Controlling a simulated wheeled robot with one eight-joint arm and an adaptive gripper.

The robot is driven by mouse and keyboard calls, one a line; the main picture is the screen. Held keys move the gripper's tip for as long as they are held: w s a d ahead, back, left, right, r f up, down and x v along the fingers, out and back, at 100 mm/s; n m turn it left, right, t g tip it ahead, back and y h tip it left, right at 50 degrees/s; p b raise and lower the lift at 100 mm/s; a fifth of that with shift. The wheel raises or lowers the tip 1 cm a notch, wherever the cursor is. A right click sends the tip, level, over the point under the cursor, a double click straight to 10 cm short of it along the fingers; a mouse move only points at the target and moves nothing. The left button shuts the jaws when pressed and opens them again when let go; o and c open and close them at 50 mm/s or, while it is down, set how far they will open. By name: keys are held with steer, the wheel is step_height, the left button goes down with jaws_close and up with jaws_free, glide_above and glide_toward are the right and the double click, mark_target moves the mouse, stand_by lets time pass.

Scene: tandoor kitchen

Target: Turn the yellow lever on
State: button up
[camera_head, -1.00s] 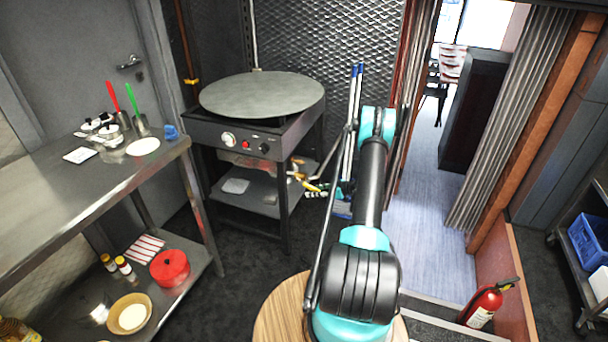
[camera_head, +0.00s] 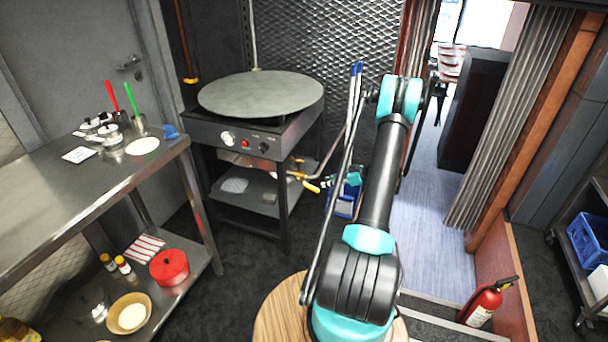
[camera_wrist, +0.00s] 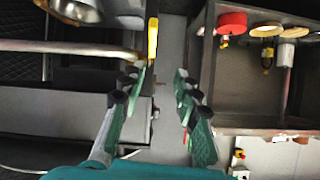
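The yellow lever (camera_head: 311,187) is at the end of a pipe by the lower right side of the griddle stand in the head view. In the wrist view the yellow lever (camera_wrist: 153,38) points lengthwise toward me, just beyond the fingertips and nearer the left finger. My gripper (camera_wrist: 159,72) is open, with nothing between its fingers and a visible gap to the lever. In the head view my gripper (camera_head: 333,183) shows small, just right of the lever. Whether a fingertip touches the lever is hard to tell.
The griddle stand (camera_head: 283,200) is close to the lever's left. A blue container (camera_head: 345,204) is on the floor behind my arm. A steel table (camera_head: 60,200) holds pots and bowls at the left. A fire extinguisher (camera_head: 484,304) stands at the lower right.

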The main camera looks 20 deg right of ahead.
steer(key=s+a+r+m+g+h, duration=0.3)
steer(key=s+a+r+m+h, duration=0.2)
steer(key=s+a+r, duration=0.8)
steer(key=shift+a+r+m, duration=0.3)
steer(key=shift+a+r, duration=0.65)
steer(key=shift+r, duration=0.9)
steer(key=shift+c, duration=0.3)
steer(key=shift+w+d, duration=0.1)
steer(key=shift+w, duration=0.1)
steer(key=shift+c, duration=1.1)
steer(key=n+g+h, duration=0.1)
steer(key=n, duration=0.6)
glide_above(310, 185)
steer(key=s+d, duration=0.4)
steer(key=d, duration=0.1)
step_height(310, 185, down, 7)
steer(key=x, duration=1.1)
steer(key=d+x, duration=0.1)
steer(key=x, duration=0.5)
steer(key=shift+s+a+f, duration=0.1)
steer(key=shift+s+f, duration=0.1)
steer(key=shift+f, duration=0.15)
steer(key=shift+c, duration=0.6)
